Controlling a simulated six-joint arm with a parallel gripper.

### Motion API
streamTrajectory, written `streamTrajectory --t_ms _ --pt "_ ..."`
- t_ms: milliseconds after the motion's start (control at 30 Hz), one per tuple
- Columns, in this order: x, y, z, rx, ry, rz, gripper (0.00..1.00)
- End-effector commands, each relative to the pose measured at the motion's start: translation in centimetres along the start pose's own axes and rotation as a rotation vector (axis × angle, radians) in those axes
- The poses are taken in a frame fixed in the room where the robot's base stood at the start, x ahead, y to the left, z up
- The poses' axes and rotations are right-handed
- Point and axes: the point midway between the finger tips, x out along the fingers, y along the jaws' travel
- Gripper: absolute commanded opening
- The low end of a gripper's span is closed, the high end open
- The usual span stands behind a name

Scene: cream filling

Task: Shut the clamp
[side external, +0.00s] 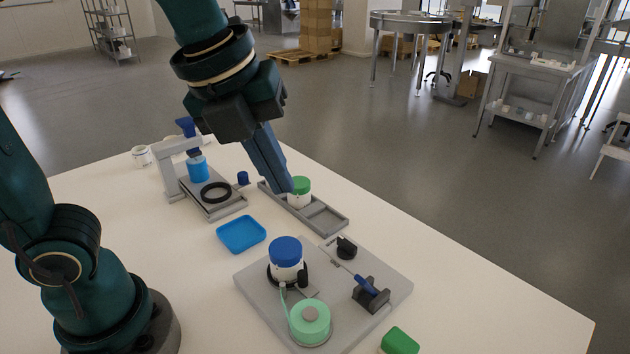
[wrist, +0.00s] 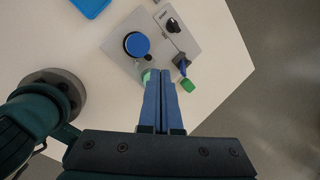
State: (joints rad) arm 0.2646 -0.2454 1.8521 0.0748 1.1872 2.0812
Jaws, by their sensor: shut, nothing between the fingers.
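A grey plate (side external: 258,283) holds a white jar with a blue lid (side external: 285,252). A black collar with a small upright black grip (side external: 302,275) sits around the jar's lower part. A black bracket with a blue handle (side external: 368,287) stands at the plate's right side. I cannot tell for sure which of these two is the clamp, or how far it is shut. The blue lid (wrist: 136,44) and blue handle (wrist: 183,65) also show in the wrist view. My gripper (side external: 285,188) is shut and empty, in the air, apart from both; it also shows in the wrist view (wrist: 168,76).
A mint-green round piece (side external: 310,322) and a black knob (side external: 346,247) are on the plate. A green block (side external: 400,341) lies at the front. A blue tray (side external: 241,234), a grey tray (side external: 325,217) with a green-lidded jar (side external: 299,192), and a grey press stand (side external: 170,178) are behind.

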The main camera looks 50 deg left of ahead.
Motion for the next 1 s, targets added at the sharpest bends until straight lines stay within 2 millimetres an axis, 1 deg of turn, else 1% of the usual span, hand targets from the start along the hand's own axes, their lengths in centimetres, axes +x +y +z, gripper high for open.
streamTrajectory --t_ms 33,133,200,300,433,600,1000 --pt "0.3 -1.0 -0.3 0.124 0.015 0.011 0.00" --pt "1.0 -2.9 -1.0 0.385 0.045 0.029 0.00" --pt "1.6 -4.1 -1.7 0.532 0.067 0.039 0.00" --pt "2.5 -5.4 -2.9 0.672 0.094 0.053 0.00" --pt "3.7 -6.5 -4.3 0.737 0.121 0.067 0.00" --pt "4.6 -6.6 -5.7 0.778 0.150 0.088 0.00" --pt "4.7 -6.6 -5.9 0.781 0.151 0.088 0.00"
